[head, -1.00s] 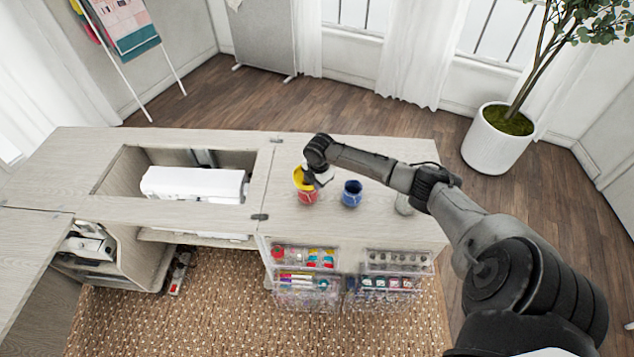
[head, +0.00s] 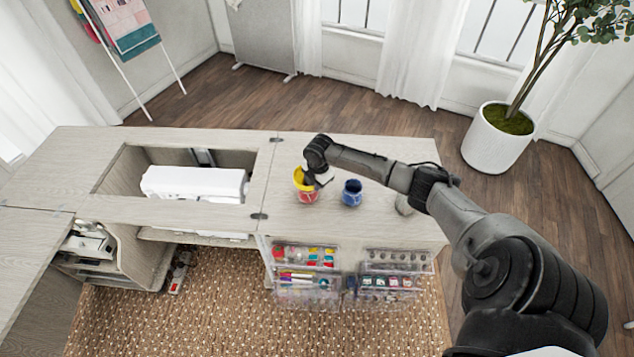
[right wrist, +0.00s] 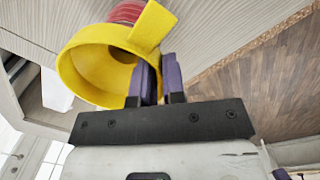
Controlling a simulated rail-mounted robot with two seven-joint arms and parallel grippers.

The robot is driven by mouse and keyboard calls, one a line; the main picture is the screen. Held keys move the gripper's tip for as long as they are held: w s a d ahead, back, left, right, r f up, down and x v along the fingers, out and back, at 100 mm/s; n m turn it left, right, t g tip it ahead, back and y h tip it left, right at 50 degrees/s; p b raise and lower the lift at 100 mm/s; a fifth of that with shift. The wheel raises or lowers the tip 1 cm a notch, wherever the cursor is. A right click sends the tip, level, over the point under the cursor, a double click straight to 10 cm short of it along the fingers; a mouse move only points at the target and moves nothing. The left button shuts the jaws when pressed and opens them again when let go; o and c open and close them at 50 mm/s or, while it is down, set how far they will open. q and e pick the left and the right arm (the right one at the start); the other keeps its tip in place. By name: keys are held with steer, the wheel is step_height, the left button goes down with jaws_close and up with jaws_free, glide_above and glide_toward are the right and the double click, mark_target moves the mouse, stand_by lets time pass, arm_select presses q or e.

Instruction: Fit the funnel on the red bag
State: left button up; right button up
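The yellow funnel (head: 301,178) is at the red bag (head: 307,198) on the cabinet top, with the red bag directly below it. In the right wrist view the funnel (right wrist: 85,70) shows its wide mouth toward the camera, and the ribbed red bag (right wrist: 127,12) shows behind its far end. How deep the funnel sits in the bag is hidden. My right gripper (head: 309,180) is at the funnel's right side. In the right wrist view the purple fingers (right wrist: 160,72) are close together on the funnel's rim near its tab. My left gripper is out of view.
A blue container (head: 352,194) stands right of the red bag. A small pale object (head: 404,205) lies farther right, partly behind my arm. A white sewing machine (head: 195,184) sits in the cabinet recess at left. Clear drawers (head: 305,258) hang at the front.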

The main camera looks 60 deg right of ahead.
steer(key=o, duration=0.5)
steer(key=shift+c, duration=0.2)
steer(key=shift+s+a+r+p, duration=0.15)
steer(key=shift+r+p, duration=0.15)
steer(key=shift+r, duration=2)
steer(key=shift+s+r+p, duration=0.15)
steer(key=shift+r+p, duration=0.15)
steer(key=shift+r, duration=2)
steer(key=shift+s+a+r+p, duration=0.15)
steer(key=shift+r+p, duration=0.15)
steer(key=shift+r, duration=2)
steer(key=shift+d, duration=0.1)
